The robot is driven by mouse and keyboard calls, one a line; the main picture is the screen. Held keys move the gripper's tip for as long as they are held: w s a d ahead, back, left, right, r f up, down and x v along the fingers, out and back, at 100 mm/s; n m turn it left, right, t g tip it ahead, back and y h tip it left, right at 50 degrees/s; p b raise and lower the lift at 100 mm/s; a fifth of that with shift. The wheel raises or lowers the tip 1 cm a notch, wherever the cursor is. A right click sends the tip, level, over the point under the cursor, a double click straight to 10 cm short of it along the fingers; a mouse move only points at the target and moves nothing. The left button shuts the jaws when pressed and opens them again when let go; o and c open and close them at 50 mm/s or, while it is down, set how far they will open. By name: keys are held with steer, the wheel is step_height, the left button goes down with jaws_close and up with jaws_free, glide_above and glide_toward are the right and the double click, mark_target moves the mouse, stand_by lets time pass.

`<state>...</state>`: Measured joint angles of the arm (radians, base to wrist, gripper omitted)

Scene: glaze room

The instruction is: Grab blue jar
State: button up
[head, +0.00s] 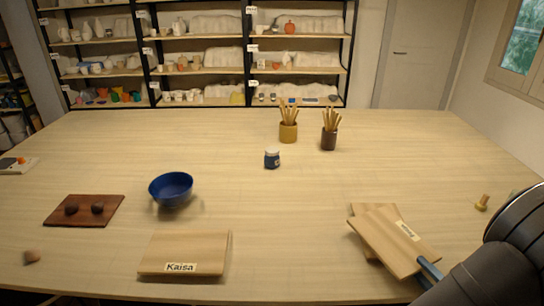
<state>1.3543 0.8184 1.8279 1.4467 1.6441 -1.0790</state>
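The blue jar (272,158) is a small, squat jar with a blue body and a pale top. It stands upright near the middle of the table in the head view, with clear table around it. My arm (495,265) shows as dark links at the lower right, well away from the jar.
A mustard pot (288,133) and a brown pot (329,140) with sticks stand behind the jar. A blue bowl (171,188), a brown board (84,211), a Kaisa board (185,250) and stacked boards (392,238) lie nearer.

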stand_by(0.3)
steer(key=o, duration=1.1)
steer(key=shift+f, duration=0.1)
